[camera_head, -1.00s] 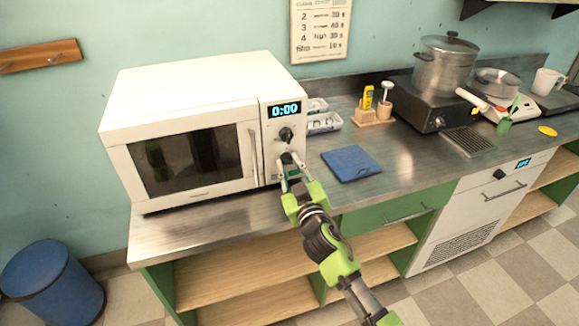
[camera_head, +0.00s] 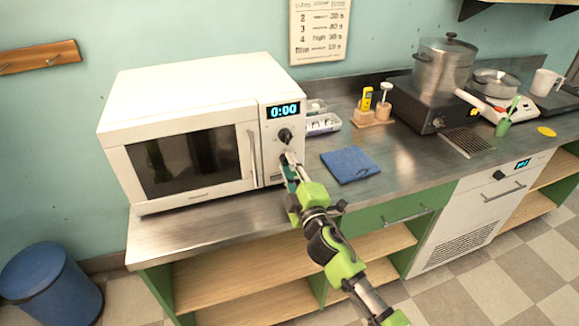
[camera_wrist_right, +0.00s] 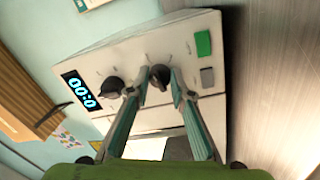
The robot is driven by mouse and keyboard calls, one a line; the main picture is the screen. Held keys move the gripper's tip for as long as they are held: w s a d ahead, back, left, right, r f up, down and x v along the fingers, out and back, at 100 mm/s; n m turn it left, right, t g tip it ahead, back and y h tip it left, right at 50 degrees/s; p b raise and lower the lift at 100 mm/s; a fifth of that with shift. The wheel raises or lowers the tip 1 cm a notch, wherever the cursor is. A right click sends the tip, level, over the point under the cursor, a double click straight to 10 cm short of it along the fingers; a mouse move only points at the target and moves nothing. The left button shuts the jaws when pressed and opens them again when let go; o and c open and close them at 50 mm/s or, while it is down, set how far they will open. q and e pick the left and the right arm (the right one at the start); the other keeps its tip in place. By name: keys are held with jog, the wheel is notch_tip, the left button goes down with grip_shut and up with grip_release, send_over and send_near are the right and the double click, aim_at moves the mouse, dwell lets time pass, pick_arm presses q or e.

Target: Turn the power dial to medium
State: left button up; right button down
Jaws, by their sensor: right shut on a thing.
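The white microwave (camera_head: 185,95) stands on the steel counter, its display (camera_head: 284,110) reading 0:00. Its panel has an upper black dial (camera_head: 285,135) and a lower black dial (camera_wrist_right: 158,77). The upper dial also shows in the wrist view (camera_wrist_right: 112,87). My right gripper (camera_head: 289,160) is at the panel, and in the wrist view its fingertips (camera_wrist_right: 159,84) are closed on the lower dial, one on each side. In the head view the gripper mostly hides that dial. The dial markings are too small to read. My left gripper is not in view.
A green button (camera_wrist_right: 203,43) and a grey button (camera_wrist_right: 207,77) sit below the lower dial. A blue cloth (camera_head: 350,165) lies on the counter to the right. A burner with a steel pot (camera_head: 443,68) stands further right.

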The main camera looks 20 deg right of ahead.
jog(key=shift+n, duration=0.6)
jog(key=c, duration=1.8)
grip_release()
jog(key=s, duration=1.2)
jog(key=shift+f, duration=0.3)
